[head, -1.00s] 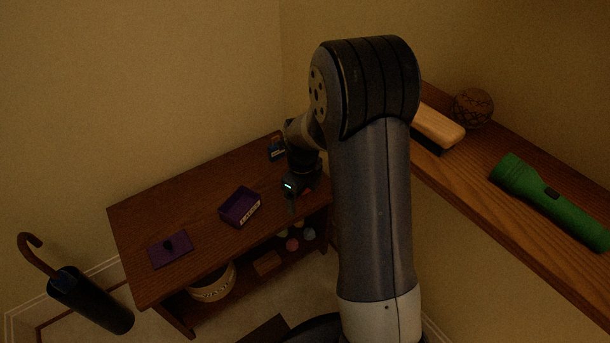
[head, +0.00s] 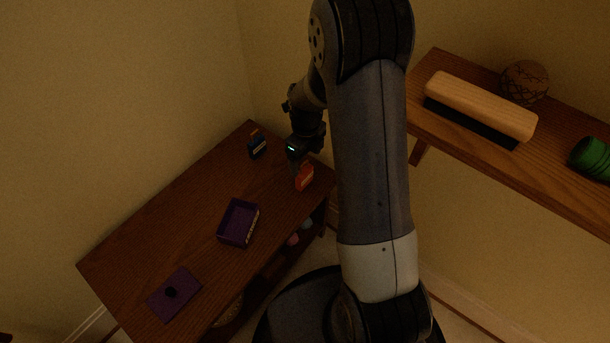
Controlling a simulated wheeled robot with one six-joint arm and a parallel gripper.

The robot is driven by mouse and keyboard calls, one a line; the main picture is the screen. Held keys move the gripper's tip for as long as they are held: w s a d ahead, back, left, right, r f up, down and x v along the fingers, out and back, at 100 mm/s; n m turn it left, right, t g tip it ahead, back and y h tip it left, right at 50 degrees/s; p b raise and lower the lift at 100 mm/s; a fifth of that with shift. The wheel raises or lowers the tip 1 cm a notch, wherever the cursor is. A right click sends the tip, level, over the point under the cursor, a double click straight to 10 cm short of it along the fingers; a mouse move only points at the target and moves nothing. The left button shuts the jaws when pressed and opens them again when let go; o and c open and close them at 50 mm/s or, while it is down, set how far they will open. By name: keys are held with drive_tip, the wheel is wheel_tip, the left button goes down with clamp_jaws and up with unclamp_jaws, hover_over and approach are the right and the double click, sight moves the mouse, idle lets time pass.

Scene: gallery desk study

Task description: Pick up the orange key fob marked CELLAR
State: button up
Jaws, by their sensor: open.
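An orange fob-like object (head: 304,178) lies on the dark wooden desk (head: 200,215) near its right end. Pale marks show on it, but they are too small to read. My gripper (head: 296,166) points down just above and slightly left of the orange object, partly in front of its upper end. The gripper is open and appears empty. Whether its fingers touch the object cannot be told from this view.
A dark blue object (head: 257,147) with a pale label stands behind, to the left. An open purple box (head: 222,231) and a purple lid (head: 186,284) with a dark knob lie nearer. A wall shelf (head: 447,64) at right holds a brush (head: 480,103), a ball (head: 525,82) and a green torch (head: 592,158).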

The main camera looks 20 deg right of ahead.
sight(304, 171)
drive_tip(key=f, duration=0.2)
drive_tip(key=f+b, duration=0.1)
drive_tip(key=f, duration=0.1)
drive_tip(key=f+b, duration=0.1)
drive_tip(key=f, duration=0.1)
drive_tip(key=shift+s+a+f, duration=0.15)
drive_tip(key=shift+a+f, duration=0.15)
drive_tip(key=shift+f, duration=0.1)
drive_tip(key=shift+r, duration=0.1)
drive_tip(key=c, duration=1.1)
